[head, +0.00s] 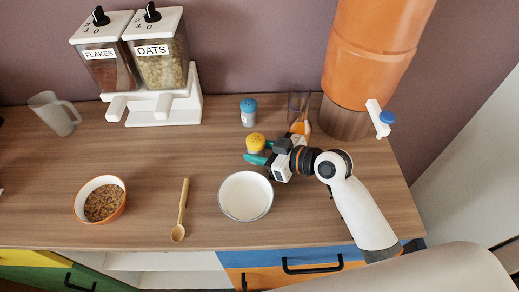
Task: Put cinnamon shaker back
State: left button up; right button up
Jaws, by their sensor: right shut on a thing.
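A shaker with a yellow perforated top (256,142) is between the teal fingers of my right gripper (259,153), in the head view right of centre. The gripper is shut on it, and the fingers hide much of its body. I cannot read a label, and I cannot tell whether its base touches the counter. A second shaker, with a blue top (249,110), stands upright on the counter just behind it. My left gripper is not in view.
A white bowl (246,196) stands just in front of the held shaker. A glass (298,106) and an orange dispenser (370,60) stand behind my right arm. A cereal bowl (101,203), wooden spoon (181,208), mug (55,114) and dispenser stand (163,110) are left. Counter between is clear.

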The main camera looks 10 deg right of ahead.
jog(key=o, duration=1)
jog(key=shift+f, duration=0.1)
jog(key=shift+r, duration=0.2)
jog(key=shift+s+d, duration=0.3)
jog(key=b+v, duration=0.1)
jog(key=v, duration=0.9)
jog(key=shift+s+d, duration=0.1)
jog(key=shift+s+d+r, duration=0.2)
jog(key=shift+s+r, duration=0.05)
jog(key=shift+r, duration=0.05)
